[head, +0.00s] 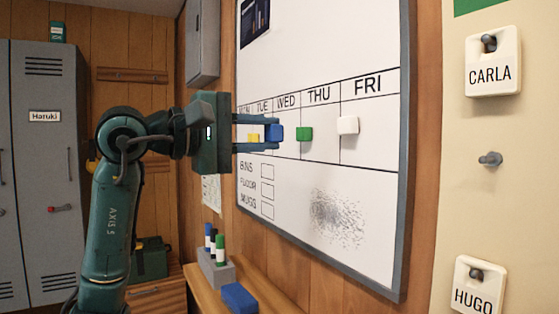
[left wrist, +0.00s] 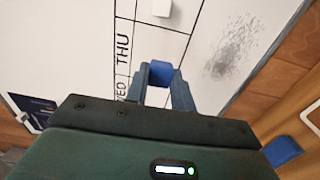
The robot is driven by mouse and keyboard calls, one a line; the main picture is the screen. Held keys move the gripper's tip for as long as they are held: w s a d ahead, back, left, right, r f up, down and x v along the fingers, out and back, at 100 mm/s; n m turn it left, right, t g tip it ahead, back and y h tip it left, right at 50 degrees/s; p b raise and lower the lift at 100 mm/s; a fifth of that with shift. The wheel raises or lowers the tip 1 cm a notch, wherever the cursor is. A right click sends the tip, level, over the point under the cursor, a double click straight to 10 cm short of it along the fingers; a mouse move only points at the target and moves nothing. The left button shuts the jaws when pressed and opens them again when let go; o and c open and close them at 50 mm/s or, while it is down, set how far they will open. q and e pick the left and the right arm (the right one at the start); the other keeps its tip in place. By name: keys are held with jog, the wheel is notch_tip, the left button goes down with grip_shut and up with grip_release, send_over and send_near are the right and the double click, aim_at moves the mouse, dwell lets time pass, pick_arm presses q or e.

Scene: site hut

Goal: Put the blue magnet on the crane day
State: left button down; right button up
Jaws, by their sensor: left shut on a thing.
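The blue magnet (head: 275,132) is between the fingertips of my left gripper (head: 274,133), which is shut on it. The left wrist view also shows the blue magnet (left wrist: 161,74) between the fingers. In the head view it appears over the left part of the WED column of the whiteboard (head: 330,80); I cannot tell whether it touches the board. A green magnet (head: 304,134) is on THU, a white magnet (head: 348,125) on FRI, and a yellow magnet (head: 253,138) shows behind the fingers around TUE. No crane mark is legible. My right gripper is not in view.
Below the board, a wooden ledge (head: 262,288) holds a grey marker holder (head: 217,268) and a blue block (head: 239,297), perhaps an eraser. A grey smudge (head: 338,220) marks the lower board. Name tags hang on the right wall; grey lockers (head: 50,170) stand left.

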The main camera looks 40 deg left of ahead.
aim_at(281, 132)
pick_arm(q)
jog(key=shift+p+x, duration=0.45)
jog(key=shift+x, duration=0.4)
jog(key=p+x, duration=0.1)
jog(key=x, duration=0.1)
jog(key=shift+w+d+r, duration=0.1)
jog(key=shift+w+d, duration=0.05)
jog(key=shift+w, duration=0.15)
jog(key=p+x, duration=0.1)
jog(key=x, duration=0.2)
jog(key=shift+w, duration=0.3)
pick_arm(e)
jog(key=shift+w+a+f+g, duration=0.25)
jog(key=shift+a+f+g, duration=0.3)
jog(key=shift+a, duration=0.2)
pick_arm(q)
jog(key=shift+s, duration=0.1)
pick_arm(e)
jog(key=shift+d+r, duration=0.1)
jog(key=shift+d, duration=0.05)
pick_arm(q)
jog(key=shift+p+x, duration=0.55)
jog(key=shift+x, duration=0.45)
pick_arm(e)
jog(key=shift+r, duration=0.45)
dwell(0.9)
